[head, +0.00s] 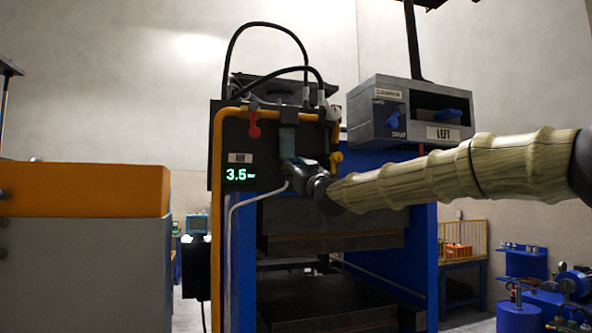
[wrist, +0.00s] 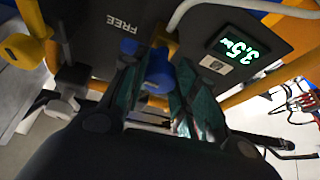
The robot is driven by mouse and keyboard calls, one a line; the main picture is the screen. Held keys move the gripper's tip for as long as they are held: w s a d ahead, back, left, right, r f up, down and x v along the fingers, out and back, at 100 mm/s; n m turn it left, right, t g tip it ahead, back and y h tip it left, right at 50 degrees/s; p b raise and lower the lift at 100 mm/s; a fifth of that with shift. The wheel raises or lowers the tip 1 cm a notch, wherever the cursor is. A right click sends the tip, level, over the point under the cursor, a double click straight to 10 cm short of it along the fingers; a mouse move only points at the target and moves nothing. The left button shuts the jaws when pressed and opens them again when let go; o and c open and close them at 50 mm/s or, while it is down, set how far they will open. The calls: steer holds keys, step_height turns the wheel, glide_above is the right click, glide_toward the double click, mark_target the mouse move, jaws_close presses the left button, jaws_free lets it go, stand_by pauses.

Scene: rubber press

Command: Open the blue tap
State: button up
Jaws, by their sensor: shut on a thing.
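The blue tap (wrist: 158,72) shows in the wrist view as a rounded blue handle on the dark panel (wrist: 200,30). My gripper (wrist: 157,80) has its two fingers on either side of the handle and is shut on it. In the head view my gripper (head: 289,150) is against the front of the panel, in its right half. There the gripper covers the tap, and I cannot make out the handle.
A red handle (head: 254,129) hangs left of my gripper, above the green 3.5 display (head: 240,174). A yellow pipe (head: 217,190) and a yellow handle (head: 337,159) flank the panel. A grey control box (head: 365,129) with blue knobs hangs above my arm.

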steer(key=shift+f+m+b, duration=0.1)
steer(key=shift+m+b, duration=0.25)
steer(key=shift+m, duration=0.05)
steer(key=m+h, duration=0.3)
steer(key=m, duration=0.4)
steer(key=m+h+p, duration=0.1)
steer(key=m+h, duration=0.3)
steer(key=m, duration=0.4)
steer(key=m+g+h, duration=0.1)
steer(key=m+h, duration=0.2)
steer(key=m, duration=0.5)
steer(key=shift+s+a+r+h, duration=0.1)
steer(key=shift+a+r+h, duration=0.2)
steer(key=shift+r, duration=0.05)
steer(key=o, duration=1)
steer(key=shift+s, duration=0.15)
